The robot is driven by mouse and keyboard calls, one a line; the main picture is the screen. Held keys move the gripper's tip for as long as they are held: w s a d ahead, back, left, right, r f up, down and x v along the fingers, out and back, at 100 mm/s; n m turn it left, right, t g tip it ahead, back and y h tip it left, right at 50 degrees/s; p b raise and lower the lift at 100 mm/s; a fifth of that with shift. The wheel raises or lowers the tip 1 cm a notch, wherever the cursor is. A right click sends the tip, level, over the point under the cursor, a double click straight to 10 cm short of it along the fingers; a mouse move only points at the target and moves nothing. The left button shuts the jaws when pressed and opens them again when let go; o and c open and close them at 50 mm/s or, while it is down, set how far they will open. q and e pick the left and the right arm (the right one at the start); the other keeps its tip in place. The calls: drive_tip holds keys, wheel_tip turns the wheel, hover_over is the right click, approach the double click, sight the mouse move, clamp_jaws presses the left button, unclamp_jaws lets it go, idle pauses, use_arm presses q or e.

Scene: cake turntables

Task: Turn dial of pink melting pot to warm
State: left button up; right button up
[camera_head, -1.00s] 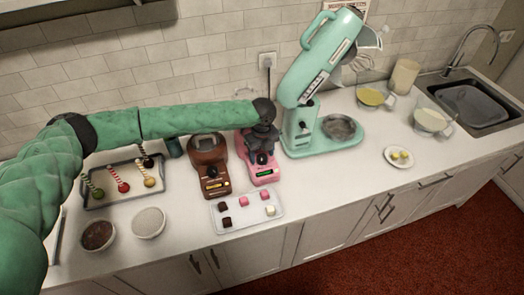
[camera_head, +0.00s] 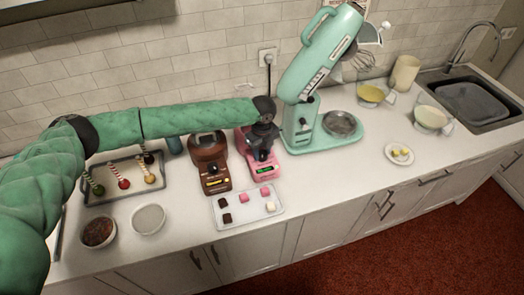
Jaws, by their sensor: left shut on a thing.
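The pink melting pot (camera_head: 262,172) stands on the counter just right of the brown melting pot (camera_head: 214,170). It has a small green display (camera_head: 264,170) on its front. My left gripper (camera_head: 263,154) reaches in from the left over the pink pot and points down at its front face. It is shut on the dark dial there, just above the display. The gripper and wrist cover the dial and most of the pot's top, so the dial's setting cannot be read. My right gripper is not in view.
A white tray (camera_head: 238,218) with pink, brown and white pieces lies in front of the pots. A green stand mixer (camera_head: 305,120) stands close on the right. A tray of cake pops (camera_head: 112,197) and two bowls (camera_head: 149,219) are at the left.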

use_arm(q)
drive_tip(key=n, duration=0.4)
drive_tip(key=shift+d+n, duration=0.1)
drive_tip(key=shift+n, duration=0.3)
drive_tip(key=shift+r+n, duration=0.15)
drive_tip(key=shift+n, duration=1.75)
drive_tip(key=o, duration=1)
